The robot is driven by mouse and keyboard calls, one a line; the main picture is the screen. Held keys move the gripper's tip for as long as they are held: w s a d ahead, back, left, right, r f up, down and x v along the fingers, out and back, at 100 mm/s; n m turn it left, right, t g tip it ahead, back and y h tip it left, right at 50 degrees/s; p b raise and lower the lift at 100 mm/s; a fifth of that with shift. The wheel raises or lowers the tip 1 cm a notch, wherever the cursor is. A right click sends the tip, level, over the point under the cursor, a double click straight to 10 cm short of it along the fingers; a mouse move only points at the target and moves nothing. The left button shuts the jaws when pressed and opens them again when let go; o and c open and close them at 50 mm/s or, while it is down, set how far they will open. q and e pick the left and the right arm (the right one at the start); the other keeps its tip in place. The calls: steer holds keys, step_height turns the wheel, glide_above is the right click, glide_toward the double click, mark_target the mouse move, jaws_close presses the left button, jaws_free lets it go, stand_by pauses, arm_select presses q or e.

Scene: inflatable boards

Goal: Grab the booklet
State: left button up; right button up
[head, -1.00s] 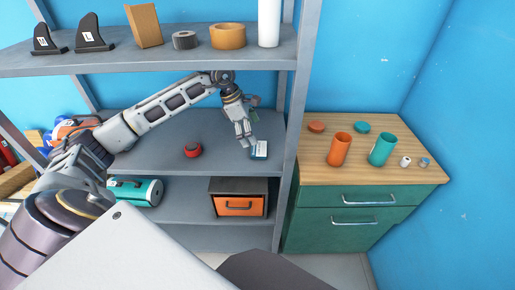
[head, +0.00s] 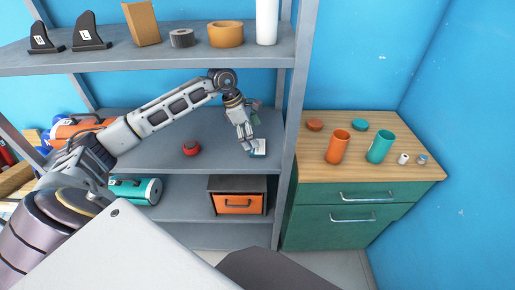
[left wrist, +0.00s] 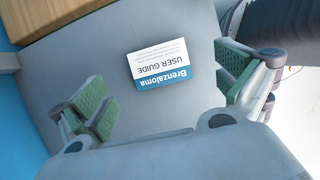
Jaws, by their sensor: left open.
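The booklet (head: 259,147) is a small white and blue "Brenzaloma USER GUIDE" lying flat on the grey middle shelf, near its right end. In the left wrist view the booklet (left wrist: 161,64) shows whole, upside down, between and beyond the two green-padded fingers. My left gripper (head: 248,146) points down at the shelf just beside and above the booklet and partly covers it in the head view. In the left wrist view my left gripper (left wrist: 168,98) is open with nothing between its fingers. My right gripper is not in view.
A red round item (head: 191,149) sits left on the same middle shelf (head: 160,155). The shelf's grey upright (head: 288,140) stands close to the booklet's right. The upper shelf (head: 150,57) is above my arm. A wooden-topped cabinet (head: 375,170) holds cups to the right.

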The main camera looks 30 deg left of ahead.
arm_select(q)
steer(key=shift+f, duration=0.1)
steer(key=shift+x, duration=0.8)
steer(key=shift+w+p+x, duration=0.2)
steer(key=shift+p+x, duration=0.1)
steer(key=shift+x, duration=1.3)
steer(key=shift+d, duration=0.1)
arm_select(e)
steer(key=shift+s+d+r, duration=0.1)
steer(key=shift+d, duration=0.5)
arm_select(q)
steer(key=c, duration=1.1)
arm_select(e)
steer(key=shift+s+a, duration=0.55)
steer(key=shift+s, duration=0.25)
